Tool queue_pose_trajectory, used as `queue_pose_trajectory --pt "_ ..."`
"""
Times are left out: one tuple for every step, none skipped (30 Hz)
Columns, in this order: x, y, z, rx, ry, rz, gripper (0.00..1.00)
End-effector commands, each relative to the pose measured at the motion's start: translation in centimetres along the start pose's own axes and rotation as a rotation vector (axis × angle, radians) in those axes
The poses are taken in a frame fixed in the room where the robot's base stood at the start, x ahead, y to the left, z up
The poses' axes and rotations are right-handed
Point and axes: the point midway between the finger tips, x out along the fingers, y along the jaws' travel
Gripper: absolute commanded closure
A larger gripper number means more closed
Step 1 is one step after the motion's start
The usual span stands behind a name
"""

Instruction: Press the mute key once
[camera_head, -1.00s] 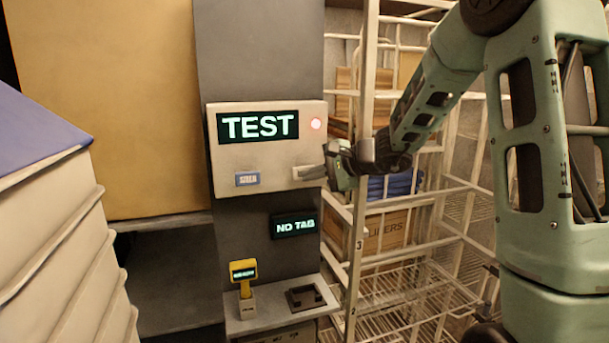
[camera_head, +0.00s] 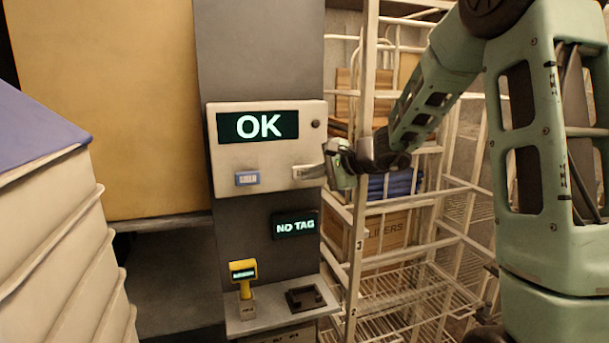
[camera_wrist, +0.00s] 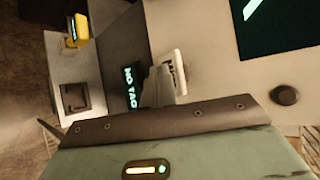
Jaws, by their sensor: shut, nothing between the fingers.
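The grey-white panel (camera_head: 225,160) on the dark column has a display (camera_head: 258,126) reading "OK" and a dark round lamp (camera_head: 315,124). Below are two keys: one with a blue label (camera_head: 247,178) at left, and a pale one (camera_head: 299,173) at right, its label partly hidden. In the wrist view the pale key (camera_wrist: 178,70) stands out from the panel, with its lettering partly covered. My gripper (camera_head: 319,171) is shut and empty, its tips at the right side of the pale key. I cannot tell whether they touch it.
A lower display (camera_head: 295,225) reads "NO TAG". A yellow device (camera_head: 243,271) stands on a small shelf (camera_head: 262,321) beside a dark square holder (camera_head: 306,298).

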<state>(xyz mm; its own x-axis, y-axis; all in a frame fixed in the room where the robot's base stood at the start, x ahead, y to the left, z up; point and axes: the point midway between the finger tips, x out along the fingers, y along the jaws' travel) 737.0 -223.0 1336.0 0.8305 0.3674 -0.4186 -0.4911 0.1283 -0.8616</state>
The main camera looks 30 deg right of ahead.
Motion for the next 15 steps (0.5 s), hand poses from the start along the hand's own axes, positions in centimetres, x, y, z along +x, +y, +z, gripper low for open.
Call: queue_pose_trajectory --pt "-0.1 0.2 0.0 -0.001 0.001 -0.001 1.00" --pt "-0.2 0.3 0.1 -0.001 0.001 -0.001 1.00" --pt "-0.4 0.4 0.2 -0.002 0.002 -0.001 1.00" --pt "-0.5 0.5 0.3 -0.002 0.002 -0.001 1.00" --pt "-0.6 0.6 0.4 -0.001 0.002 -0.001 1.00" --pt "-0.7 0.8 0.5 -0.001 0.002 -0.001 1.00" --pt "-0.8 0.8 0.6 -0.001 0.002 -0.001 1.00" --pt "-0.9 0.8 0.6 -0.001 0.002 -0.001 1.00" --pt "-1.1 0.9 0.7 -0.001 0.002 -0.001 1.00" --pt "-1.1 0.9 0.8 -0.001 0.001 -0.001 1.00" --pt "-1.1 0.9 0.8 -0.001 0.001 0.000 1.00" --pt "-1.1 0.9 0.8 0.000 0.001 0.000 1.00" --pt "-1.2 0.9 0.8 0.000 0.001 0.000 1.00" --pt "-1.2 0.9 0.8 0.000 0.001 0.000 1.00" --pt "-1.2 0.9 0.8 0.000 0.001 0.000 1.00"
